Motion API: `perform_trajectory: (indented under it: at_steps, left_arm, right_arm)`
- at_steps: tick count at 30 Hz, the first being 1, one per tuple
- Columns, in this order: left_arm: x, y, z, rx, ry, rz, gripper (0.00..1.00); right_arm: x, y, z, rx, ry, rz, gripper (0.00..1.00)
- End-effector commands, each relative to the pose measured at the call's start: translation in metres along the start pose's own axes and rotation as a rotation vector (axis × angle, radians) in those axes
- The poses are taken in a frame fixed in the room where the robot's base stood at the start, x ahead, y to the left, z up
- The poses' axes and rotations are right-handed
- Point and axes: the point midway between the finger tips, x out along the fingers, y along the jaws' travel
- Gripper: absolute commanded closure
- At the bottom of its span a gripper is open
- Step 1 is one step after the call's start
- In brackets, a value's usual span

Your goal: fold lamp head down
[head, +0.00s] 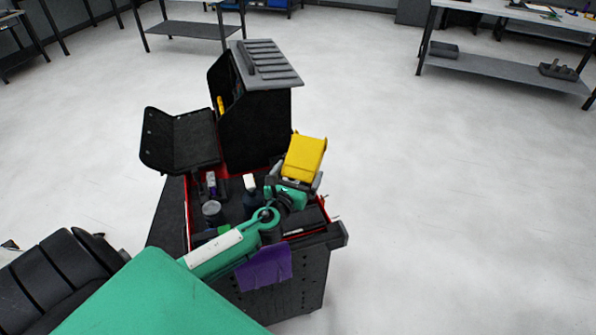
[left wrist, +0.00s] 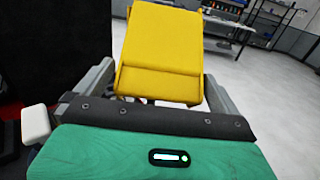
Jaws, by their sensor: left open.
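The lamp is a yellow block-shaped work light (head: 304,157) at the right side of the tool cart. In the left wrist view its yellow head (left wrist: 162,42) stands up and tilts, with a crease across its lower part. My left gripper (head: 295,183) is open at the lamp's base. In the left wrist view one grey finger is on each side of the lamp's lower part, with the lamp between them; I cannot tell whether they touch it. The lamp's underside is hidden behind the gripper. My right gripper is not in view.
The black cart (head: 290,285) has a red-edged top tray holding a grey can (head: 212,212) and a white-capped bottle (head: 250,190). A black cabinet with a grey ribbed top (head: 268,64) stands behind. A purple cloth (head: 264,268) hangs in front. Floor at right is clear.

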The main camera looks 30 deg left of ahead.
Motion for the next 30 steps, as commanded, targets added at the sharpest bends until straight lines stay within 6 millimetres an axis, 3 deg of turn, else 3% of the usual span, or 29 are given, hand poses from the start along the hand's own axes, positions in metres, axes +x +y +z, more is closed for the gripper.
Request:
perform_trajectory:
  at_steps: [9,15,18,30]
  left_arm:
    - [0.002,0.0,0.0,0.0,0.0,-0.001,0.0]
    - [0.002,0.0,0.0,0.0,0.0,-0.001,0.39]
    - [0.002,0.0,0.0,0.0,0.0,0.0,0.54]
    - [0.004,0.0,-0.011,0.0,0.001,-0.001,0.55]
  right_arm:
    - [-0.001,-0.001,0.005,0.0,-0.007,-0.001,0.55]
    - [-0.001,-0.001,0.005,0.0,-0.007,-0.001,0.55]
    - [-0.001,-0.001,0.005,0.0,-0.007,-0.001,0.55]
    - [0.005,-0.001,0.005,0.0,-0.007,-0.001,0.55]
